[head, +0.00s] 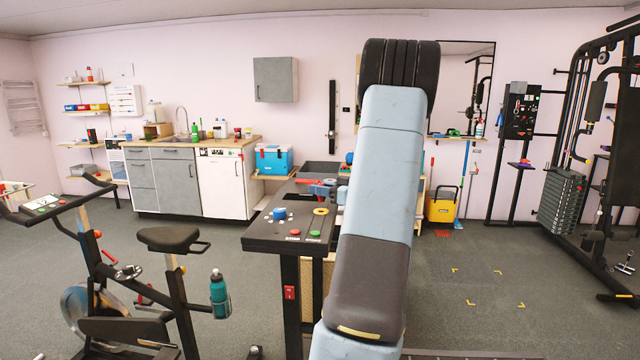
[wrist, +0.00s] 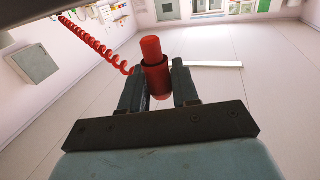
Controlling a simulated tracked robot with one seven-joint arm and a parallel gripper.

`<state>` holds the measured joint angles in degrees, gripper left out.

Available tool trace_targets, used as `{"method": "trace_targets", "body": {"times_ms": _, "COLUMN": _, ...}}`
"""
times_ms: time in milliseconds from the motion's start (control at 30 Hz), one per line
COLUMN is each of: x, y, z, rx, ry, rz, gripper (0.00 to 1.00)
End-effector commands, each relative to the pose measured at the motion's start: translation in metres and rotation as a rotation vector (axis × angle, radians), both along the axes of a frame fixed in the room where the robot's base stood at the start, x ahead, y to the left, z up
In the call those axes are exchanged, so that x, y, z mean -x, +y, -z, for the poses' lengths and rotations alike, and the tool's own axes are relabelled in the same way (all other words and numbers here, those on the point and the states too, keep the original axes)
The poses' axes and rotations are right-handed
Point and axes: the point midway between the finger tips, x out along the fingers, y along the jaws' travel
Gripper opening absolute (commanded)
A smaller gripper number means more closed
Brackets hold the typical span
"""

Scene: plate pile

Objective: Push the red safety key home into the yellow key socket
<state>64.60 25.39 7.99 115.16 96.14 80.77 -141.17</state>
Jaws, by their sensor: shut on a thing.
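The red safety key (wrist: 154,52) is a red cylinder with a dark band, in the middle of the wrist view. My gripper (wrist: 158,78) is shut on it, one finger on each side. A coiled red cord (wrist: 98,48) runs from the key up to the left. In the head view, a yellow ring (head: 321,211), which looks like the yellow key socket, is on the dark console top (head: 262,236), left of my arm. My arm hides my gripper in the head view. The wrist view does not show the socket, so I cannot tell the gap between it and the key.
The console also carries a blue knob (head: 279,213), a red button (head: 294,232) and a green button (head: 314,233). An exercise bike (head: 120,270) stands at the left with a teal bottle (head: 218,290). A weight machine (head: 565,200) stands at the right. The floor right of my arm is open.

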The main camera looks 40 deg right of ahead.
Motion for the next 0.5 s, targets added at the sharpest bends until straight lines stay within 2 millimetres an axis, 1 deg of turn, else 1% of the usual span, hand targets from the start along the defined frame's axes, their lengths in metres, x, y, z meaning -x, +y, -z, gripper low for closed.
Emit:
{"method": "trace_targets", "body": {"times_ms": 200, "x": 0.001, "y": -0.001, "z": 0.014, "rx": -0.001, "ry": 0.0, "rz": 0.001, "gripper": 0.0}}
{"method": "trace_targets", "body": {"times_ms": 500, "x": 0.001, "y": -0.001, "z": 0.021, "rx": -0.001, "ry": 0.0, "rz": 0.002, "gripper": 0.0}}
